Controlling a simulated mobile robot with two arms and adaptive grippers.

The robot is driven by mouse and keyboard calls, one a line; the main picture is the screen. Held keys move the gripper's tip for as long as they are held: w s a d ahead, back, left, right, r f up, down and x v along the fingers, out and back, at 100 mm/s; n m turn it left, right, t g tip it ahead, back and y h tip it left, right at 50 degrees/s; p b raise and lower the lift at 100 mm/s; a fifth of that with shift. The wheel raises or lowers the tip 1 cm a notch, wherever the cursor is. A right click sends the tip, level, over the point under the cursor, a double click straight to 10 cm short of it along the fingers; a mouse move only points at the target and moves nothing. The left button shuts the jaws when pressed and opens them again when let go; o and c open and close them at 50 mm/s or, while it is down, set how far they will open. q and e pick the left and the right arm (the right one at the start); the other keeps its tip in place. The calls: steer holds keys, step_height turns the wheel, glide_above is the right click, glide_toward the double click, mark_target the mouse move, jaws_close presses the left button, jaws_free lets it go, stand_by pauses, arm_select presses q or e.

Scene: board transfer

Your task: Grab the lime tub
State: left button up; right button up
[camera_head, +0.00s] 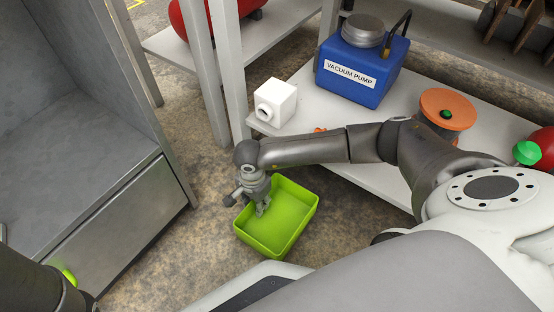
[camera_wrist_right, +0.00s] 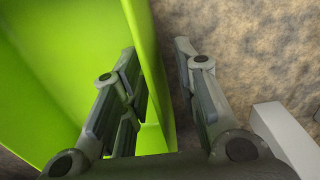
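The lime tub (camera_head: 288,228) is an open, bright green rectangular box below the middle of the head view, seen against the floor. My right gripper (camera_head: 262,205) reaches down at its far left side. In the right wrist view the tub (camera_wrist_right: 65,50) fills the left side. My right gripper (camera_wrist_right: 156,55) is open there, one finger on the tub's inner side and the other outside, with the tub wall between them. A gap shows between the wall and the outer finger. My left gripper is out of view; only part of the left arm shows at bottom left.
A grey metal cabinet (camera_head: 118,215) stands to the left. A white low shelf (camera_head: 310,110) at right holds a blue vacuum pump (camera_head: 360,72), a white box (camera_head: 276,103) and an orange spool (camera_head: 447,106). Speckled floor (camera_head: 175,255) is clear between cabinet and tub.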

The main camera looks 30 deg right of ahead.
jaws_close()
steer(key=shift+r, duration=0.25)
